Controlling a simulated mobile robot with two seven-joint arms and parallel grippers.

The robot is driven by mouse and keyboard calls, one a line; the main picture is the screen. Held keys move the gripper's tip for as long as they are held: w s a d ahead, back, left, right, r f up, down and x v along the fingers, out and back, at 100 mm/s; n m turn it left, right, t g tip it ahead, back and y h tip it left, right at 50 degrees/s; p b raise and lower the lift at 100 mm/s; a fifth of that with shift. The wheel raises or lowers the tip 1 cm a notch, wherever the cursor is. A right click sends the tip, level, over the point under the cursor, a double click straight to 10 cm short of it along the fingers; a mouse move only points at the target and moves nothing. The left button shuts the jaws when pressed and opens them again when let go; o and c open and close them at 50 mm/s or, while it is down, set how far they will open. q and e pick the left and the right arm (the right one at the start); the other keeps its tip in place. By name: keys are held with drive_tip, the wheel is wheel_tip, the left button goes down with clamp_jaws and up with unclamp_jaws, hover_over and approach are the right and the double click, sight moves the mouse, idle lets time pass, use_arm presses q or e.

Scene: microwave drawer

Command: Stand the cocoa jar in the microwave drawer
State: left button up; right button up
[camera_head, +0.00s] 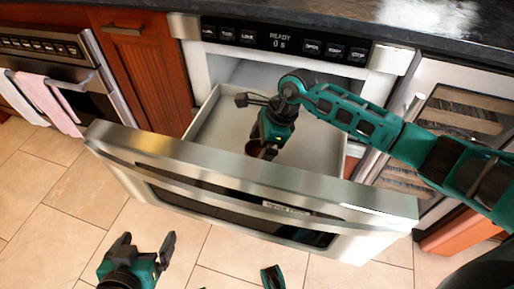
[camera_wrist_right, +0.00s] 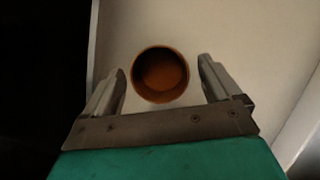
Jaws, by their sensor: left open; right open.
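The microwave drawer (camera_head: 215,135) is pulled open, and its pale floor and walls show. The cocoa jar (camera_wrist_right: 160,75) appears in the right wrist view as a round brown, open-topped shape on the pale drawer floor. In the head view only a small dark brown part (camera_head: 253,147) of it shows beside my right gripper (camera_head: 262,152). My right gripper reaches down into the drawer and is open. In the right wrist view its fingers (camera_wrist_right: 160,85) stand apart on either side of the jar, with gaps. My left gripper (camera_head: 140,245) is open and empty above the tiled floor, in front of the drawer.
The drawer's steel front (camera_head: 250,180) stands between my left gripper and the drawer's inside. The dark counter (camera_head: 270,25) lies above the microwave panel (camera_head: 285,42). An oven with towels (camera_head: 60,100) is at left, a glass-fronted cooler (camera_head: 460,110) at right.

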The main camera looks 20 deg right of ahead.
drive_tip(key=w+p+v, duration=0.1)
drive_tip(key=v, duration=0.9)
drive_tip(key=shift+s+r+p, duration=0.25)
drive_tip(key=shift+s+p, duration=0.15)
drive_tip(key=shift+s, duration=0.05)
drive_tip(key=shift+d, duration=0.1)
